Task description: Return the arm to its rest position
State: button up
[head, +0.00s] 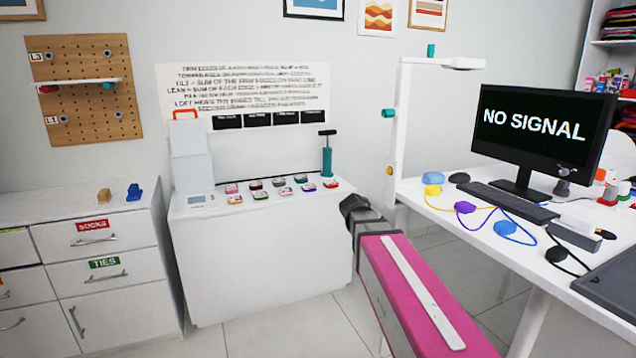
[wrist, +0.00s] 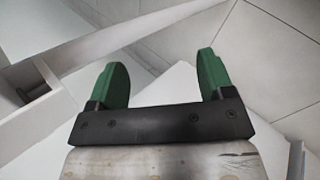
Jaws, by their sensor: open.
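My gripper (wrist: 162,68) shows in the wrist view with two green fingers standing wide apart on a dark bar. It is open and nothing is between the fingers. White panels and pale floor tiles lie beyond it. In the head view my arm seems to be the long pink link with a white strip, reaching from the lower right toward a dark grey end beside the white counter (head: 270,265). The green fingers cannot be made out in the head view, and I cannot tell whether the arm touches the counter.
A white desk (head: 440,197) with a monitor (head: 540,128), keyboard and cables stands at the right. Drawers (head: 110,290) stand at the left, with a tan block (head: 104,195) and a blue item (head: 134,192) on top. Several small coloured items and a teal pump (head: 327,160) stand on the counter.

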jog(key=s+a+f+m+g+y, duration=0.2)
jog(key=s+f+m+y, duration=0.5)
jog(key=s+f, duration=0.8)
notch_tip(320, 180, down, 4)
jog(key=shift+s+f+m+g, duration=0.25)
jog(key=shift+s+m+g, duration=0.15)
jog(key=shift+m+g, duration=0.45)
